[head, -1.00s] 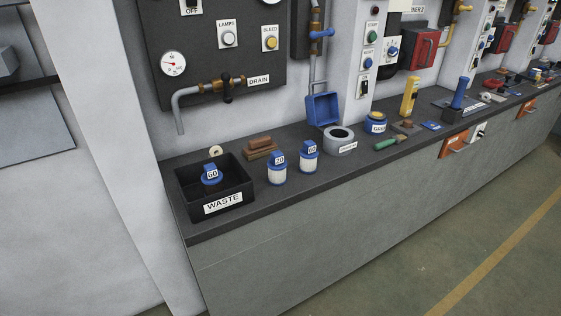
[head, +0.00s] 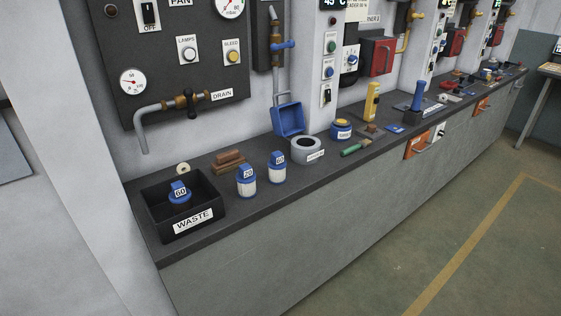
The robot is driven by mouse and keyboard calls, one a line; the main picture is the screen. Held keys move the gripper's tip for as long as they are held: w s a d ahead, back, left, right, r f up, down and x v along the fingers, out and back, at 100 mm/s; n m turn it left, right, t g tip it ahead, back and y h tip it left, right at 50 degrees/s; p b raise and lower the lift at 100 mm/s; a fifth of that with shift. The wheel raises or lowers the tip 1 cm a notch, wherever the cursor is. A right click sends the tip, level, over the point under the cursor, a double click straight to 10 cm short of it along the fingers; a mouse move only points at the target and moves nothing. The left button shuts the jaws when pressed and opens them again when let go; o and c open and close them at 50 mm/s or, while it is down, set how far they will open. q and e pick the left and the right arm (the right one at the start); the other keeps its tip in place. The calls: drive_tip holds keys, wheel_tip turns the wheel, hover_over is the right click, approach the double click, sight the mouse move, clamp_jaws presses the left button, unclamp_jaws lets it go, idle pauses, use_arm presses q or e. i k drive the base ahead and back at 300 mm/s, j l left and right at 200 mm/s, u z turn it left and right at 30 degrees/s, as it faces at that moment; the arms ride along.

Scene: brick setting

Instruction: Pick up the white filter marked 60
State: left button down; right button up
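Two white filters with blue caps stand upright side by side on the dark bench top. The left white filter (head: 247,188) has a label that appears to read 20. The right white filter (head: 277,174) has a small label that I cannot read surely now. A blue-topped piece marked 60 (head: 180,195) sits inside the black WASTE bin (head: 214,212); its lower part is hidden in the bin. Neither of my grippers is in view.
Behind the filters lie brown bricks (head: 229,161) and a cream ring (head: 183,169). To the right are a grey ring-shaped holder (head: 307,156), a blue open box (head: 288,120), a blue-and-yellow tin (head: 341,131) and a green-handled tool (head: 355,149). The floor (head: 430,230) in front is clear.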

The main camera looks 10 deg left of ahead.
sight(277, 164)
drive_tip(key=i+l+u, duration=0.15)
drive_tip(key=u, duration=0.3)
drive_tip(key=i+l+u, duration=0.1)
drive_tip(key=u, duration=0.4)
drive_tip(key=i+l+u, duration=0.2)
drive_tip(key=l+u, duration=0.15)
drive_tip(key=l, duration=0.95)
drive_tip(key=l+u, duration=0.35)
drive_tip(key=l, duration=0.95)
